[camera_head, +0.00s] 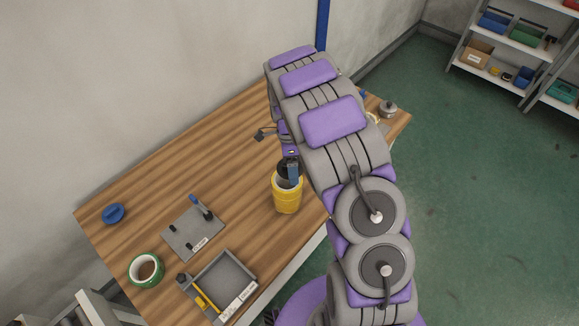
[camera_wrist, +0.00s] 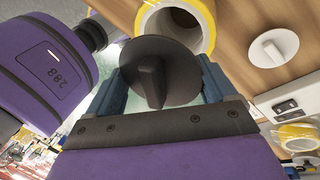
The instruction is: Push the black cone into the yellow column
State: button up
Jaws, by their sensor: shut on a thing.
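The yellow column (camera_head: 287,203) stands upright on the table, and its open mouth with a pale inner wall shows in the wrist view (camera_wrist: 207,22). The black cone (camera_wrist: 178,58), a dark disc with a raised grip in its middle, is between the blue fingers of my gripper (camera_wrist: 162,90), which is shut on it. In the wrist view the cone overlaps the near part of the column's mouth. In the head view my gripper (camera_head: 291,174) is right at the column's top. How deep the cone sits is hidden.
A metal object (camera_head: 388,109) is at the right corner.

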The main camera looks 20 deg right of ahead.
jog(key=shift+a+f, duration=0.15)
jog(key=shift+a, duration=0.4)
jog(key=shift+f, duration=0.85)
jog(key=shift+s+f, duration=0.25)
